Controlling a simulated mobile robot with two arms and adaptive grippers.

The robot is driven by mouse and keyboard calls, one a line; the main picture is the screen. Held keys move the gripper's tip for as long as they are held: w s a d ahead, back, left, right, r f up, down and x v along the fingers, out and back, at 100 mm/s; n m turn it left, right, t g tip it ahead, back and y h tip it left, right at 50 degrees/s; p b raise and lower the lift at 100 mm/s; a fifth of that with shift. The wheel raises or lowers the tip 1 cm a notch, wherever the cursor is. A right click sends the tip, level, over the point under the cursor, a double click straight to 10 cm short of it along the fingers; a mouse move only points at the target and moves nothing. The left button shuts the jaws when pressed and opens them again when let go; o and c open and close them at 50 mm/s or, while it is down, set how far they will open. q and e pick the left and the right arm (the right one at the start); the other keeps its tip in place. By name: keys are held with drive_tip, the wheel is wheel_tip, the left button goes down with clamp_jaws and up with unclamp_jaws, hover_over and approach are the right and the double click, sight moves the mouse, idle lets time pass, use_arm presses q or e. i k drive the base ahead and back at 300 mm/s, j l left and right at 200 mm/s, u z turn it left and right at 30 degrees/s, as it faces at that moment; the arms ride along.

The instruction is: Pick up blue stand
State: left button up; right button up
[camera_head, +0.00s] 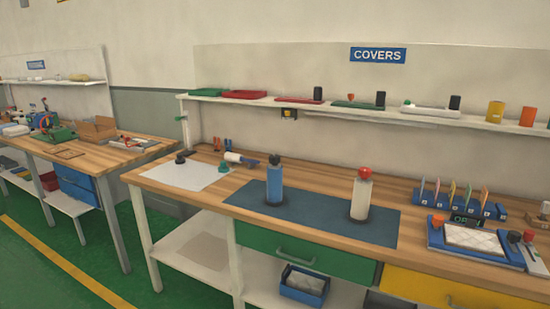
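A long, low blue stand (458,204) lies on the right part of the wooden workbench, with several thin coloured cards upright in it. It is the thing that best fits the task's name. In front of it, a blue tray (436,237) holds a white quilted pad (474,238). A blue bottle (274,185) with a dark top stands on the dark blue mat (317,219). Neither of my grippers shows in this view.
A white bottle with a red top (362,193) stands on the mat, left of the stand. A small dark "OPEN" sign (466,219) is between stand and tray. A shelf (350,110) with covers runs above the bench (215,199). Green floor (75,262) is open at left.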

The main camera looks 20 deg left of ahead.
sight(274, 198)
drive_tip(key=i+j, duration=0.6)
drive_tip(key=j, duration=0.25)
drive_tip(key=i+j, duration=0.3)
drive_tip(key=j+z, duration=0.05)
drive_tip(key=j, duration=0.05)
